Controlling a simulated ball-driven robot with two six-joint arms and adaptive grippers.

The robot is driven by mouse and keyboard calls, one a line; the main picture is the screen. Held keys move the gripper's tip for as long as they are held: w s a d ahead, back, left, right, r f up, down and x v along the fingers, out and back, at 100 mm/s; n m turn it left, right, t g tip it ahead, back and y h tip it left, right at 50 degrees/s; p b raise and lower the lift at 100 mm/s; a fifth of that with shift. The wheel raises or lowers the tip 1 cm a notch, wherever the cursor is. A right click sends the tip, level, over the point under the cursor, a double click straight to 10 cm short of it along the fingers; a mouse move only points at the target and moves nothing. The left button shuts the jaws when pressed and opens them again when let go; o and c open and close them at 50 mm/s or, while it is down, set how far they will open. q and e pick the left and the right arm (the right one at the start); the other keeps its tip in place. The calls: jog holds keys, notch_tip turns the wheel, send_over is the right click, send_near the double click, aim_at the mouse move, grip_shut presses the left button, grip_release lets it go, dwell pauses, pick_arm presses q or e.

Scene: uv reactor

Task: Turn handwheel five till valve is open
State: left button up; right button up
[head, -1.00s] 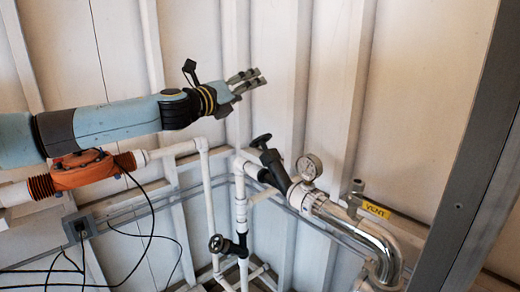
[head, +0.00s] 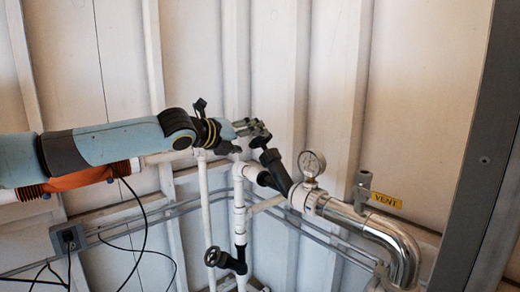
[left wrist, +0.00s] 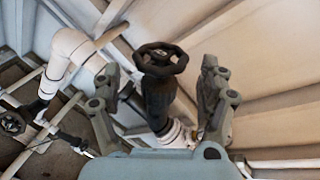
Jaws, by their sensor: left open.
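A black handwheel (head: 262,141) tops a slanted black valve (head: 274,168) on the white piping; I cannot read a number on it. In the left wrist view this spoked handwheel (left wrist: 160,59) lies centred between the finger pads. My left gripper (head: 256,128) is open right at the handwheel, its fingers to either side with gaps showing; I see no clear contact. A second black handwheel (head: 213,256) sits lower on the white pipes, and also shows at the left edge of the left wrist view (left wrist: 12,123). My right gripper is out of view.
A pressure gauge (head: 311,163) and a shiny metal pipe (head: 380,228) stand right of the valve. A yellow VENT label (head: 386,200) is near a grey valve (head: 361,187). The orange part (head: 80,181) lies under my left arm. White wall panels stand close behind.

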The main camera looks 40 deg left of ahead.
aim_at(255, 140)
pick_arm(q)
jog(key=x, duration=0.5)
jog(key=shift+w, duration=0.3)
